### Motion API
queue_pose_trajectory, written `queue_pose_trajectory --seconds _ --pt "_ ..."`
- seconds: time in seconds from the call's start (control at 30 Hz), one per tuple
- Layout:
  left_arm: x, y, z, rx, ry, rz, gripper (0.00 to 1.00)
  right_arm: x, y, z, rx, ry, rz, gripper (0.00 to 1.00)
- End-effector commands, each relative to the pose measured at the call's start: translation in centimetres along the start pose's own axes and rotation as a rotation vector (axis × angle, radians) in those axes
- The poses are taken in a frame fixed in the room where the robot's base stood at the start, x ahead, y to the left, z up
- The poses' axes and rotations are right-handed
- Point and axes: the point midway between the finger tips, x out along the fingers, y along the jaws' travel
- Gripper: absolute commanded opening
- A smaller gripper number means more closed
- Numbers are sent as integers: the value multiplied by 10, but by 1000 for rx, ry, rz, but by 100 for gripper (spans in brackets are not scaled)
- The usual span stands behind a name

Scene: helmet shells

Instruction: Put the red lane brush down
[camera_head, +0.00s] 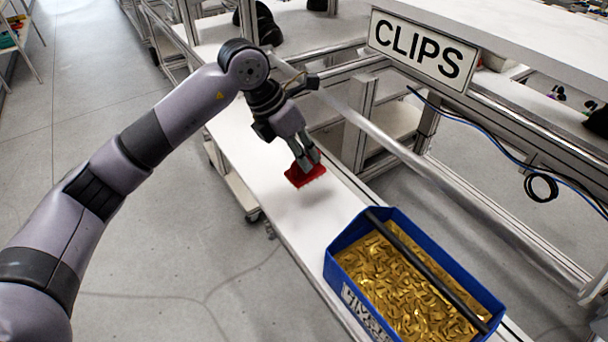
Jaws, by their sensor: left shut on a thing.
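The red lane brush (305,176) is a small red block with a toothed lower edge. My left gripper (307,162) comes in from the left and is shut on the top of the brush, pointing down. The brush is over the narrow white bench (262,176), a little beyond the blue bin. My right gripper is not in view.
A blue bin (472,285) full of gold clips stands on the bench's near end, with a dark bar across it. A CLIPS sign (423,49) hangs on the metal frame at the right. The bench top around the brush is clear.

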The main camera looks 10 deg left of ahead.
Motion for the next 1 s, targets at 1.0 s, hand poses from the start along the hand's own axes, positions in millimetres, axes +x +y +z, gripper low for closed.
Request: queue_pose_trajectory --seconds 1.0 --pt "72 15 -29 0 -1 0 0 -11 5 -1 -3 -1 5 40"
